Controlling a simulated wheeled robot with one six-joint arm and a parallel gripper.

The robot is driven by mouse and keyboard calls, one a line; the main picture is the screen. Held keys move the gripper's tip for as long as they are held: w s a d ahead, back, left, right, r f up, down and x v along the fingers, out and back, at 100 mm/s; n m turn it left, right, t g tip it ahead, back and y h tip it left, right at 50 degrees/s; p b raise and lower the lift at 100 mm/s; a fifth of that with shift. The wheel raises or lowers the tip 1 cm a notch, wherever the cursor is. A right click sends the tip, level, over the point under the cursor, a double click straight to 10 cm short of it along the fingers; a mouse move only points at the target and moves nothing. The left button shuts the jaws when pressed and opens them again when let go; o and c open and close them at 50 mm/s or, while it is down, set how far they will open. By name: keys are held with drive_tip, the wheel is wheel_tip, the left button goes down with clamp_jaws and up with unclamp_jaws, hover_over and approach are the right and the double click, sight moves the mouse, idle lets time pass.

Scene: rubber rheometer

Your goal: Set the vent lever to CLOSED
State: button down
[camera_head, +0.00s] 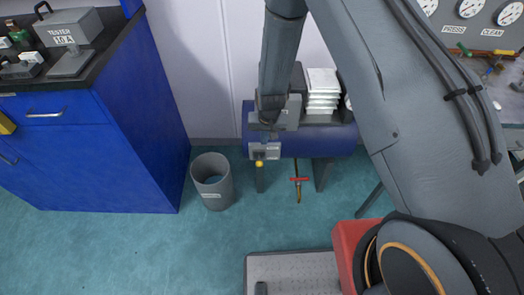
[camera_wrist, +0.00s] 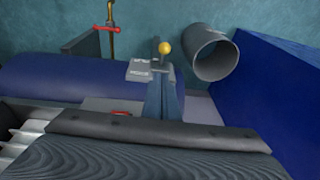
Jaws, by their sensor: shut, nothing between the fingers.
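A small lever with a yellow ball knob (camera_head: 259,163) stands at the front of a blue tank (camera_head: 318,142), beside a pale label plate (camera_head: 264,151) whose text is too small to read. In the wrist view the knob (camera_wrist: 165,47) shows just beyond my fingertips, with the plate (camera_wrist: 138,70) to its left. My gripper (camera_wrist: 163,82) is shut and empty, over the tank near the lever. I cannot tell whether it touches the lever. The lever's stem is partly hidden behind the fingers, and its set position cannot be read.
A red cross handle (camera_head: 299,179) sits on a thin pipe below the tank. A grey bin (camera_head: 212,182) stands on the floor to the left, near a blue cabinet (camera_head: 120,130). A white stack (camera_head: 321,92) rests above the tank.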

drive_tip(key=b, duration=0.9)
hover_over(261, 162)
drive_tip(key=w, duration=0.1)
drive_tip(key=x, duration=0.3)
drive_tip(key=s+x, duration=0.1)
drive_tip(key=x, duration=0.2)
drive_tip(key=s+d+x, duration=0.1)
drive_tip(key=x, duration=0.3)
drive_tip(key=shift+d+f, duration=0.1)
drive_tip(key=shift+f, duration=0.1)
drive_tip(key=f+b, duration=0.2)
drive_tip(key=shift+s+a+b, duration=0.25)
drive_tip(key=shift+b, duration=0.15)
drive_tip(key=shift+s+a+f+b, duration=0.15)
drive_tip(key=shift+f+b, duration=0.15)
drive_tip(key=shift+f, duration=0.35)
drive_tip(key=shift+s, duration=0.1)
